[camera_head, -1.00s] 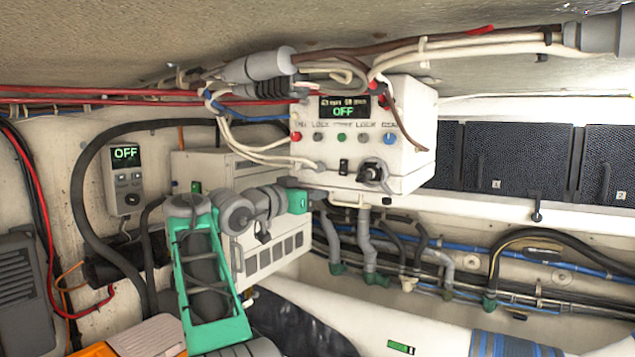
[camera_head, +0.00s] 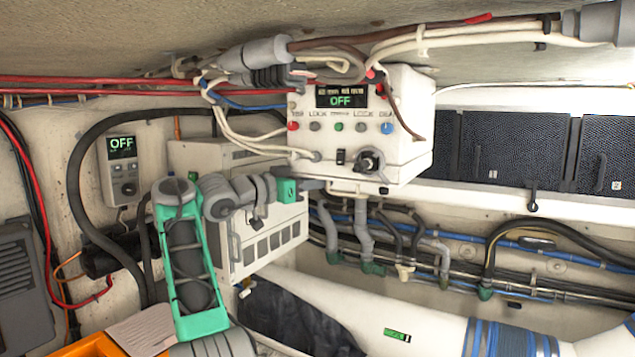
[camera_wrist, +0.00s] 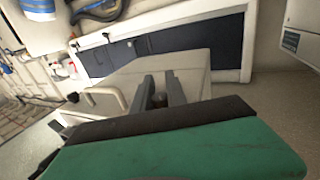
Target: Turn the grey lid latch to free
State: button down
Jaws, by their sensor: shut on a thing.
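My gripper (camera_head: 322,186) reaches in from the left, under the lower edge of the white control box (camera_head: 418,140), whose display reads OFF. In the wrist view its two grey fingers (camera_wrist: 160,80) point at the pale box and are shut on a small grey piece (camera_wrist: 160,101), which I take to be the grey lid latch. The fingers mostly hide it, and I cannot tell which way it is turned. In the head view I cannot make it out. A dark rotary knob (camera_head: 370,161) on the box front is apart from my gripper.
Cables (camera_head: 240,140) hang left of the box, and a vented white unit (camera_head: 262,245) stands behind my arm. Pipes and hoses (camera_head: 400,240) run below and to the right. Dark panels (camera_head: 520,152) line the right wall. An OFF controller (camera_head: 122,170) is on the left wall.

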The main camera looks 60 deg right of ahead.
dwell(0.3)
jog(key=c, duration=1.3)
grip_release()
jog(key=shift+s, duration=0.1)
jog(key=shift+c, duration=0.2)
jog(key=shift+n+t, duration=0.4)
jog(key=shift+t, duration=0.2)
